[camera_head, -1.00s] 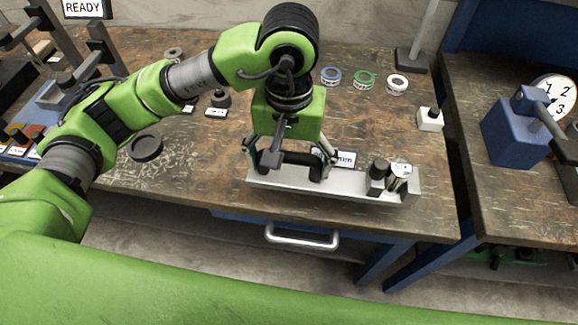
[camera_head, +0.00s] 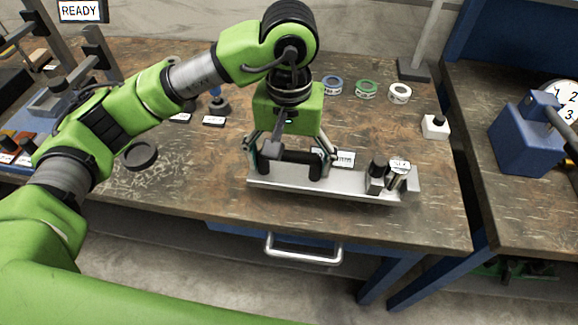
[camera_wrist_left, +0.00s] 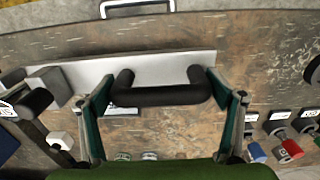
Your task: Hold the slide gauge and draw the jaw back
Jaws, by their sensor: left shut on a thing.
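The slide gauge (camera_head: 345,183) is a long light-metal bar lying on the wooden bench in the head view. A black bar handle (camera_head: 290,157) stands on its left part. A dark upright block (camera_head: 376,174) and a round-faced cylinder (camera_head: 399,172) stand on its right part. My left gripper (camera_head: 289,166) is over the left part, with its fingers at the two ends of the handle, shut on it. The left wrist view shows the handle (camera_wrist_left: 165,95) between the two fingers, with the pale bar (camera_wrist_left: 140,64) behind it. My right gripper is not in view.
Blue, green and white tape rolls (camera_head: 366,90) lie behind the gauge. A white block with a black knob (camera_head: 435,126) stands to the right. A black round piece (camera_head: 141,156) lies to the left. A drawer handle (camera_head: 303,248) is below the bench's front edge.

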